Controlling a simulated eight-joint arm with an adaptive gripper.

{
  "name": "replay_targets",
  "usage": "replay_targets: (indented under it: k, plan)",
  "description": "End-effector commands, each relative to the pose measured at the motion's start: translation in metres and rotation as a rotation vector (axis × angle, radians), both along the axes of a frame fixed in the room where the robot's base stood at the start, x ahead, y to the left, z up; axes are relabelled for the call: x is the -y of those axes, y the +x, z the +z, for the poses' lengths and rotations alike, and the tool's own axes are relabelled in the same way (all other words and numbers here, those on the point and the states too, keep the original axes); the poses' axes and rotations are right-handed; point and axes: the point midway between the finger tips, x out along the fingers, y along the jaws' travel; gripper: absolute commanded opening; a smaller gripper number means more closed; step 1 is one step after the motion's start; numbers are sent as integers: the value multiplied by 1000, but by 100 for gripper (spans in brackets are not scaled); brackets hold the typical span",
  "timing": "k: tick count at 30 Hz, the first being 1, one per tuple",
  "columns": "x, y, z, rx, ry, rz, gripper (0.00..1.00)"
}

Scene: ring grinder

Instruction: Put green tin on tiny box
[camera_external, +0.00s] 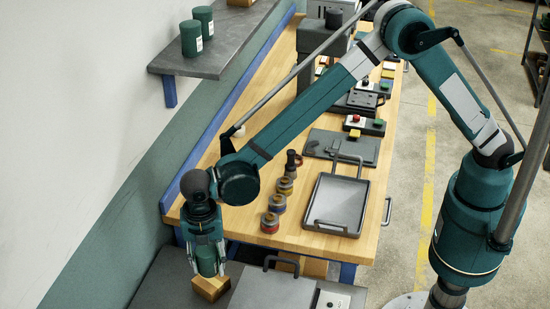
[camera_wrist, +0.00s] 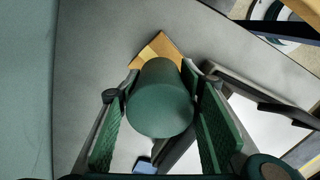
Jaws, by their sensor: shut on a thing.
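My gripper (camera_external: 208,258) points down at the lower left of the outside view and is shut on a green tin (camera_external: 207,266). In the wrist view the tin (camera_wrist: 160,103) stands between the two green finger pads. The tiny box (camera_external: 210,289) is a small wooden-coloured block right below the tin on a grey surface. The box (camera_wrist: 158,47) shows in the wrist view behind the tin's far end, partly hidden by it. The tin's lower end is at the box's top; I cannot tell whether it rests on it.
A grey case (camera_external: 272,289) with a handle lies right of the box. The wooden workbench (camera_external: 240,222) stands behind, with a tray (camera_external: 338,204) and several small jars. A wall shelf (camera_external: 228,52) holds two more green tins (camera_external: 191,38).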

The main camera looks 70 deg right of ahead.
Motion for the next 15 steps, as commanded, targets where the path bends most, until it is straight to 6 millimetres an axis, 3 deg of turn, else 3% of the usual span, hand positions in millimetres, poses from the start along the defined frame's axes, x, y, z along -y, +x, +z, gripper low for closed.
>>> replay_targets:
  k: [8, 15]
  plan:
    - [0, 0, -3, 0, 0, 0, 21]
    - [0, 0, -27, 0, 0, 0, 21]
